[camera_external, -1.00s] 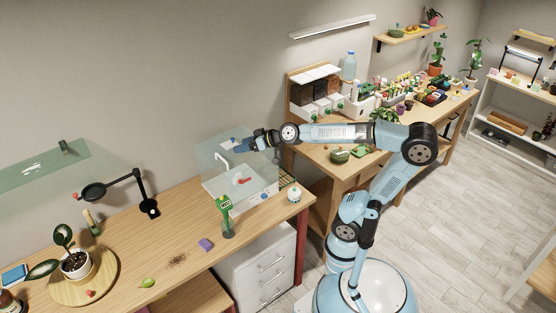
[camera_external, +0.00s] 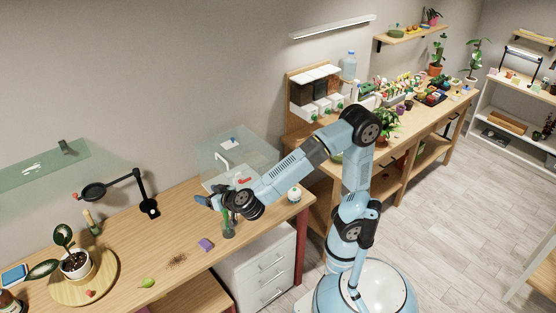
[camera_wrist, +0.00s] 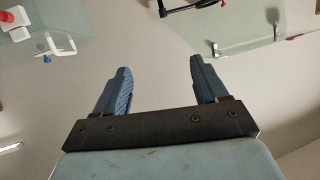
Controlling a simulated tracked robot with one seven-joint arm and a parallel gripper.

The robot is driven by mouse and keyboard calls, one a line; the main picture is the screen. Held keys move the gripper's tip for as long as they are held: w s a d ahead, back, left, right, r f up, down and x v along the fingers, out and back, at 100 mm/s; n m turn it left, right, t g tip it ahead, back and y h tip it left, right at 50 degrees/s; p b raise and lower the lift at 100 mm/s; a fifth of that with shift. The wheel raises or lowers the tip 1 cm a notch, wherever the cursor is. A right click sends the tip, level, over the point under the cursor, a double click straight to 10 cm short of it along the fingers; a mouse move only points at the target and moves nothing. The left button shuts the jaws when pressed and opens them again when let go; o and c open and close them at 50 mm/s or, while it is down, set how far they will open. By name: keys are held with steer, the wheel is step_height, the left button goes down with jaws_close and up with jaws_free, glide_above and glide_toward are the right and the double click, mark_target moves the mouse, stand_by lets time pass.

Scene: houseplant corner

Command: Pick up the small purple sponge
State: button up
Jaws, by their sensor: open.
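The small purple sponge (camera_external: 206,245) lies on the wooden desk, right of a patch of dark crumbs, near the front edge. My gripper (camera_external: 203,201) is above the desk, higher than the sponge and behind it in the picture, pointing left. In the wrist view my gripper's two blue fingers (camera_wrist: 159,80) are spread apart with nothing between them. The sponge does not show in the wrist view.
Dark crumbs (camera_external: 176,260) and a green item (camera_external: 147,283) lie left of the sponge. A green bottle (camera_external: 228,228) stands close to its right, partly behind my arm. A potted plant (camera_external: 75,262) and black lamp (camera_external: 148,207) stand further left.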

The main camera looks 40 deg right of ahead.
steer(key=s+f+h, duration=0.1)
steer(key=s+f, duration=0.2)
steer(key=s, duration=0.1)
glide_toward(206, 244)
steer(key=shift+g, duration=0.3)
steer(key=x, duration=1.1)
steer(key=shift+w+r, duration=0.15)
steer(key=shift+r, duration=0.05)
steer(key=shift+c, duration=0.2)
steer(key=c, duration=1)
steer(key=shift+r, duration=0.1)
